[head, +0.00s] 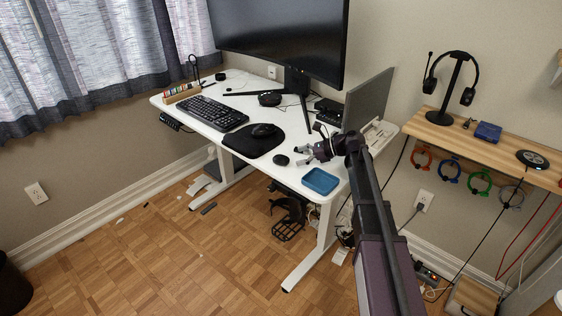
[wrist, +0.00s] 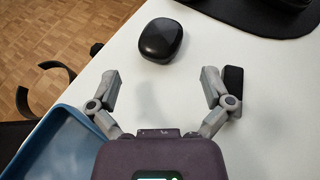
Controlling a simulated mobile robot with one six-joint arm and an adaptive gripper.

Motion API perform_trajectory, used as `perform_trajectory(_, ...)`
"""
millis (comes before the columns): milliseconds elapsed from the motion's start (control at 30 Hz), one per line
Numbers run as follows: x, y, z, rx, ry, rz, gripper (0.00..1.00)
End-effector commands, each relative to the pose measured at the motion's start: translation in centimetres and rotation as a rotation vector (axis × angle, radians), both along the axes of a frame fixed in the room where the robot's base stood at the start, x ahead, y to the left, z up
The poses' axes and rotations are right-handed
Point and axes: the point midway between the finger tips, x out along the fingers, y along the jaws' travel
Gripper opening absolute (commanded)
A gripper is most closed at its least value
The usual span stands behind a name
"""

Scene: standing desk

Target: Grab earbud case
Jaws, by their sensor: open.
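The earbud case is a small black rounded case (wrist: 161,40) lying on the white desk in the wrist view. It also shows in the head view as a dark oval (head: 281,160) near the desk's front edge. My gripper (wrist: 160,80) is open and empty, its two grey fingers spread wide. The case lies beyond the fingertips, roughly centred between them, with bare desk in the gap. In the head view my gripper (head: 305,156) is just right of the case, low over the desk.
A blue tray (head: 320,181) sits at the desk's front right corner, left of my gripper in the wrist view (wrist: 62,145). A black mouse pad (head: 254,143) with a mouse (head: 263,130) lies left of the case. A laptop (head: 368,98) stands behind my gripper.

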Motion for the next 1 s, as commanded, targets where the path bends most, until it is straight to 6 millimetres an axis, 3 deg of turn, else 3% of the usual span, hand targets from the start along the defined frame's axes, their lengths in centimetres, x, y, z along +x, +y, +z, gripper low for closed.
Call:
perform_trajectory(533,0.3,4.6,-1.7,0.0,0.001,0.002,1.0)
perform_trajectory(1000,0.3,5.0,-1.7,0.0,0.0,0.002,1.0)
